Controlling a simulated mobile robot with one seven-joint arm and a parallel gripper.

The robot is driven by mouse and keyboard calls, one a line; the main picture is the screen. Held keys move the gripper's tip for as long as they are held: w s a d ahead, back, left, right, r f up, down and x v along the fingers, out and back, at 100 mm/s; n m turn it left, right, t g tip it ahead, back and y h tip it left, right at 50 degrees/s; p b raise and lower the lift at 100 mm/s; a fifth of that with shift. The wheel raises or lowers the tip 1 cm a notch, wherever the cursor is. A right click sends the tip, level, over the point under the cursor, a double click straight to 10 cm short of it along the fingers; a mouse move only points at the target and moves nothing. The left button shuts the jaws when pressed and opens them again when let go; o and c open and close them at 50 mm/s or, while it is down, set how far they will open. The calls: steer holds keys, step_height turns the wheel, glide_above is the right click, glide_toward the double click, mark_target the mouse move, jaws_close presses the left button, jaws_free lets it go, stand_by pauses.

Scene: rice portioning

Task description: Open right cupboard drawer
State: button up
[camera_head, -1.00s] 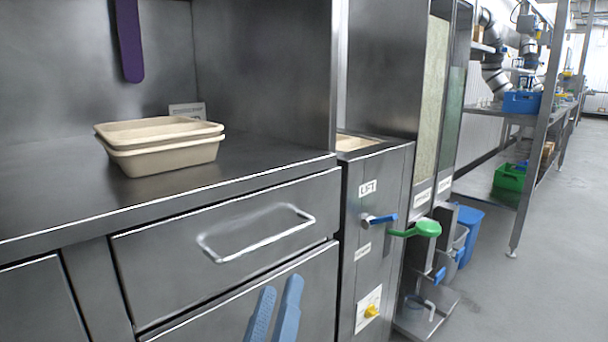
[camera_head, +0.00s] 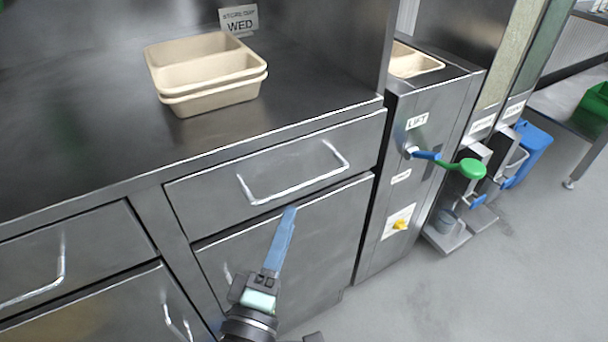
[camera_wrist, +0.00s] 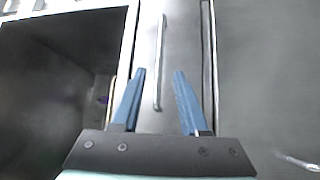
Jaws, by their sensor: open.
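The right cupboard drawer (camera_head: 210,200) is a steel front under the counter, and it is shut. Its bar handle (camera_head: 296,189) is a bent metal rod across the front. My gripper (camera_head: 290,212) is just below the handle in the head view, its blue fingers pointing up toward it. In the wrist view my gripper (camera_wrist: 158,72) is open, with its two blue fingers apart and the handle (camera_wrist: 160,60) showing between and beyond them. The fingers hold nothing. I cannot tell exactly how far the tips are from the handle.
Stacked beige trays (camera_head: 210,80) stand on the steel counter (camera_head: 110,150) above the drawer. A left drawer (camera_head: 100,240) and lower cupboard doors (camera_head: 325,235) adjoin it. To the right, a lift unit (camera_head: 390,170) has a blue lever (camera_head: 426,155).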

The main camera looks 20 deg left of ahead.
mark_target(302, 186)
steer(key=w, duration=0.6)
steer(key=w+r+p, duration=0.1)
steer(key=w, duration=0.1)
steer(key=shift+w+a+r, duration=0.1)
steer(key=shift+w+a, duration=0.3)
jaws_close()
stand_by(1.0)
